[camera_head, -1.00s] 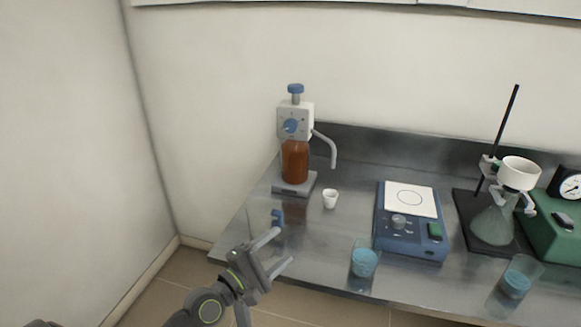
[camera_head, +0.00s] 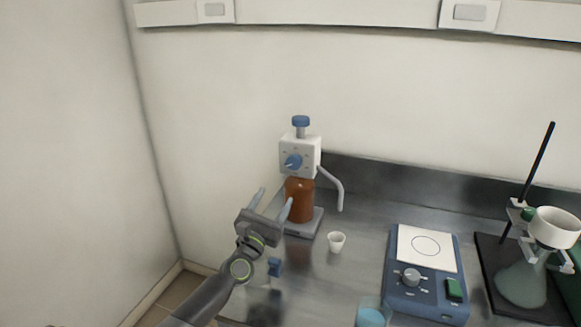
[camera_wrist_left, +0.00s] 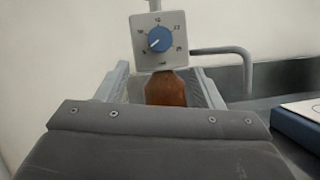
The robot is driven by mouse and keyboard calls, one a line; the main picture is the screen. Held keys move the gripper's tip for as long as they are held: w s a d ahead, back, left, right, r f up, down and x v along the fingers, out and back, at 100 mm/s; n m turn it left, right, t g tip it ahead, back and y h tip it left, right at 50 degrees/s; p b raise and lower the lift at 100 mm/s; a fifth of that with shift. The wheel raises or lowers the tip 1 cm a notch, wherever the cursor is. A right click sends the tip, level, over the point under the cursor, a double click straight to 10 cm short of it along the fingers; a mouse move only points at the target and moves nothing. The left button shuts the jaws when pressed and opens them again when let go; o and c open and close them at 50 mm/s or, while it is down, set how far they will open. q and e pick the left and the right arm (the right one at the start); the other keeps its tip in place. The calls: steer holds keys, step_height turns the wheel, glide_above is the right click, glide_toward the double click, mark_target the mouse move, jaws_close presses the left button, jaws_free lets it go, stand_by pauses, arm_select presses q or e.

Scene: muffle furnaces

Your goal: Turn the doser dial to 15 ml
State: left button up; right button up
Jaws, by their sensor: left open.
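The doser (camera_head: 299,158) is a white box with a blue dial (camera_head: 293,161) on its front and a blue knob on top. It sits on a brown bottle (camera_head: 299,199). In the left wrist view the dial (camera_wrist_left: 160,39) has a white pointer aimed to the lower left, and the small numbers around it are hard to read. My left gripper (camera_head: 275,200) is open and empty, in front of the bottle and below the dial. Its two fingers show on either side of the bottle in the left wrist view. My right gripper is not in view.
A small white cup (camera_head: 336,242) stands under the doser's spout (camera_head: 334,186). A blue stirrer (camera_head: 423,287) and a flask with a funnel (camera_head: 555,228) stand to the right. A small blue object (camera_head: 274,267) lies near my left forearm. A beaker shows at the bottom edge.

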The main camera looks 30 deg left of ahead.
arm_select(q)
glide_toward(292, 165)
steer(key=x, duration=0.7)
steer(key=shift+w, duration=0.15)
steer(key=shift+w+r, duration=0.25)
steer(key=shift+w, duration=0.25)
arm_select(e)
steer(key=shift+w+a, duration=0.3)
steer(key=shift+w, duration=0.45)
arm_select(q)
steer(key=shift+c, duration=0.4)
steer(key=c, duration=0.9)
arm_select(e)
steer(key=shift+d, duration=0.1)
